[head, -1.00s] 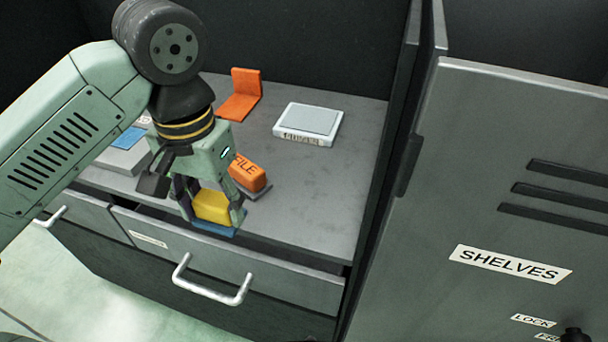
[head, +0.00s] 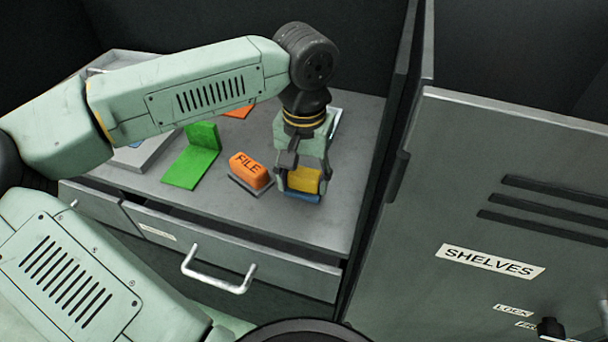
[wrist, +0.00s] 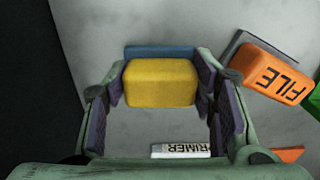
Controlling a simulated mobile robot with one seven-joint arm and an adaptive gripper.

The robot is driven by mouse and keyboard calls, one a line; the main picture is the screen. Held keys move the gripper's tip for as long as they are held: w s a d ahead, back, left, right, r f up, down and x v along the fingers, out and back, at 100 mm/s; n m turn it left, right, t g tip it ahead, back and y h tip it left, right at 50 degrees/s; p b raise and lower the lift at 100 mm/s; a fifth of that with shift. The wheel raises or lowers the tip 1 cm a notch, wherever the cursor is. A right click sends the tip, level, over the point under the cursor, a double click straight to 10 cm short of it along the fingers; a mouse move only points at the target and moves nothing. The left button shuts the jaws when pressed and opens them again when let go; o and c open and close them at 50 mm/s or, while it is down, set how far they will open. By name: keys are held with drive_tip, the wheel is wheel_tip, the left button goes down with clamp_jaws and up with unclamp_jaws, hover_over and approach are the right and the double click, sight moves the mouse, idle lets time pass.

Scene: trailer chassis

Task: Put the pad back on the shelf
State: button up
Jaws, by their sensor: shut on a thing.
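The pad (head: 304,180), a yellow block with a blue plate under it, is between the fingers of my gripper (head: 301,187). My gripper is shut on its sides. In the wrist view the yellow pad (wrist: 160,83) sits between both dark finger pads, its blue edge (wrist: 160,52) showing beyond it. The gripper points down over the right part of the grey shelf top (head: 325,225), right of the orange FILE block. I cannot tell whether the pad touches the surface.
The orange FILE block (head: 250,168) lies on a dark plate to the left. Beyond it are a green angle piece (head: 195,155) and a partly hidden orange one (head: 238,112). A white box (head: 335,118) is behind my gripper. A tall SHELVES door (head: 490,262) stands right.

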sight(304, 175)
drive_tip(key=shift+f, duration=0.45)
drive_tip(key=shift+f+b, duration=0.25)
drive_tip(key=shift+b, duration=0.1)
drive_tip(key=o, duration=1.1)
drive_tip(key=shift+r, duration=0.1)
wheel_tip(304, 175, up, 12)
drive_tip(key=b, duration=0.1)
drive_tip(key=shift+r, duration=0.2)
